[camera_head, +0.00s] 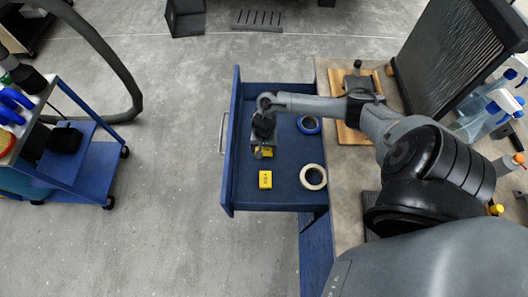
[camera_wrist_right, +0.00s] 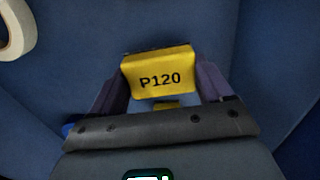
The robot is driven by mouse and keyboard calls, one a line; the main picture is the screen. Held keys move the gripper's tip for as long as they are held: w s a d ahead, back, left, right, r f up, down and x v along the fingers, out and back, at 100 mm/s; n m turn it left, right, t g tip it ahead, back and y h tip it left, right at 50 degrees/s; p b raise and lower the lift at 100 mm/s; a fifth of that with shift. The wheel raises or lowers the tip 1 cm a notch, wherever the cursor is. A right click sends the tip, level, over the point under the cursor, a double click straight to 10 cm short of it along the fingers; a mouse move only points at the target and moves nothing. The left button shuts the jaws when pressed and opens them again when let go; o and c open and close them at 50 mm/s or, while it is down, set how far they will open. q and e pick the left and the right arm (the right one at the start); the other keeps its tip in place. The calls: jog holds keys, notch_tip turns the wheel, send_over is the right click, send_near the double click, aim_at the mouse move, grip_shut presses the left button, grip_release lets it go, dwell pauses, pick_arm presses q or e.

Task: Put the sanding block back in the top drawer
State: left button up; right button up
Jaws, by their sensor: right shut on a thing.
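My right gripper (camera_head: 263,152) hangs over the open blue drawer (camera_head: 284,196), coming in from the right. It is shut on the yellow sanding block (camera_head: 265,153), which the gripper partly covers in the head view. In the right wrist view the block (camera_wrist_right: 158,76) sits between the two fingers, its P120 label facing the camera. How high it is above the drawer floor is hard to tell. Another yellow block (camera_head: 265,179) with dark lettering lies in the drawer. A small yellow patch shows below the held block in the wrist view; I cannot tell what it is. My left gripper is not in view.
A cream tape roll (camera_head: 313,177) and a blue tape roll (camera_head: 309,124) lie in the drawer's right half. The workbench (camera_head: 347,170) is right of the drawer, with a wooden board and spray bottles. A blue cart (camera_head: 85,165) stands far left; floor between is clear.

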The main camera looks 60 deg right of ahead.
aim_at(264, 149)
notch_tip(264, 149, down, 3)
jog(key=shift+f+b, duration=0.1)
jog(key=shift+b, duration=0.65)
jog(key=shift+f, duration=0.3)
jog(key=shift+f, duration=0.15)
jog(key=o, duration=0.9)
jog(key=shift+o, duration=0.2)
